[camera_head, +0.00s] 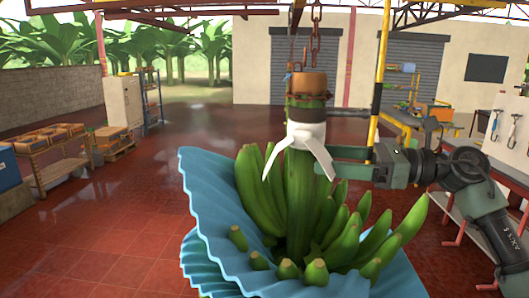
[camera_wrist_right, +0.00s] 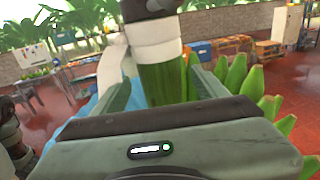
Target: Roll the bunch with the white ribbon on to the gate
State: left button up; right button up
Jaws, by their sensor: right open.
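The bunch of green bananas (camera_head: 298,195) hangs upright from a chain (camera_head: 315,45), with a white ribbon (camera_head: 307,138) tied around its thick stem. The ribbon also shows in the right wrist view (camera_wrist_right: 155,45). My right gripper (camera_head: 325,160) comes in from the right at the stem, just below the ribbon knot. In the wrist view its two fingers (camera_wrist_right: 163,80) are apart, one on each side of the green stem (camera_wrist_right: 163,82); whether they touch it I cannot tell. A yellow and black upright post (camera_head: 378,80) stands right of the bunch; I cannot tell if it is the gate. My left gripper is out of view.
A blue wavy sheet (camera_head: 215,215) spreads around the bunch's lower part. Racks with orange crates (camera_head: 47,138) stand at the left, and a white cabinet (camera_head: 124,102) is behind them. A tool panel (camera_head: 505,125) is at the right. The red floor at left is clear.

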aim_at(300, 155)
jog(key=shift+a+r, duration=0.15)
jog(key=a+p, duration=0.1)
jog(key=p, duration=0.1)
jog(key=shift+w+r+p, duration=0.1)
jog(key=shift+r+p, duration=0.05)
jog(key=shift+p, duration=0.25)
jog(key=a, duration=0.1)
jog(key=a+p, duration=0.1)
jog(key=a, duration=0.1)
jog(key=shift+w+a, duration=0.15)
jog(key=shift+w, duration=0.2)
jog(key=shift+w+a+f, duration=0.1)
jog(key=shift+a+f, duration=0.15)
jog(key=shift+a, duration=0.45)
jog(key=shift+d, duration=0.4)
jog(key=shift+c, duration=0.2)
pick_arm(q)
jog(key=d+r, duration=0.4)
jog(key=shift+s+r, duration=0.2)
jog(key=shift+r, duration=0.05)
pick_arm(e)
grip_shut()
